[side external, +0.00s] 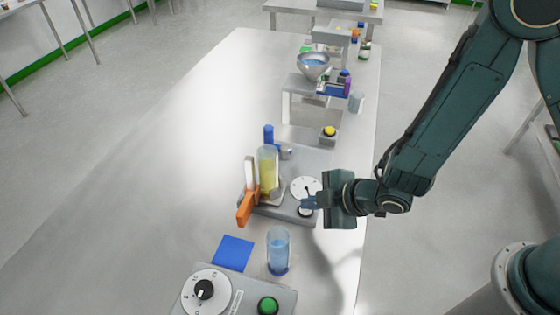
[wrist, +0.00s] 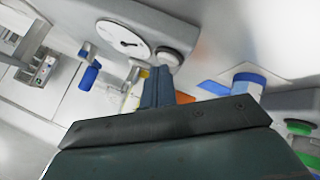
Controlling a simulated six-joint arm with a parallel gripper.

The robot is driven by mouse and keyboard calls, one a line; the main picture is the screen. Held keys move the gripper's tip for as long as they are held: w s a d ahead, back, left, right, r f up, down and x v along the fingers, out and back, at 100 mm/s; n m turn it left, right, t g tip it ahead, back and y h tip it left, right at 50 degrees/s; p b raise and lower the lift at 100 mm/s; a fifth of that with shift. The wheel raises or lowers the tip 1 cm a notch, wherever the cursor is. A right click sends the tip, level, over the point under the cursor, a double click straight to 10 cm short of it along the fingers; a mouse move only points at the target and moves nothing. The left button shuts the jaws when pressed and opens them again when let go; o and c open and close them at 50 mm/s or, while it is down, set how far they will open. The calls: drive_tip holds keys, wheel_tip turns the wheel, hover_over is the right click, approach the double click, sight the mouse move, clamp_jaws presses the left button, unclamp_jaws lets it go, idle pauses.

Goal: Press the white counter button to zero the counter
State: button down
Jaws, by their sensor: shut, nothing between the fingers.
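The white counter button (side external: 305,212) is a round knob on the near right corner of a grey device (side external: 275,209), beside a white dial with a black pointer (side external: 305,187). In the wrist view the button (wrist: 169,56) sits just beyond my fingertips, with the dial (wrist: 122,39) to its left. My gripper (side external: 309,201) is shut and empty, reaching in from the right, its fingers partly over the button in the side view. In the wrist view its dark blue fingers (wrist: 158,72) point at the button. I cannot tell whether they touch it.
A yellow-filled cylinder (side external: 267,170) and an orange-handled item (side external: 247,206) stand left of the dial. A blue-filled beaker (side external: 278,252) and a blue square (side external: 233,252) lie nearer, before a panel with a green button (side external: 268,305). The table's left side is clear.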

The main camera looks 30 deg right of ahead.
sight(311, 211)
drive_tip(key=shift+r, duration=0.9)
drive_tip(key=shift+r, duration=0.1)
drive_tip(key=shift+r, duration=2.4)
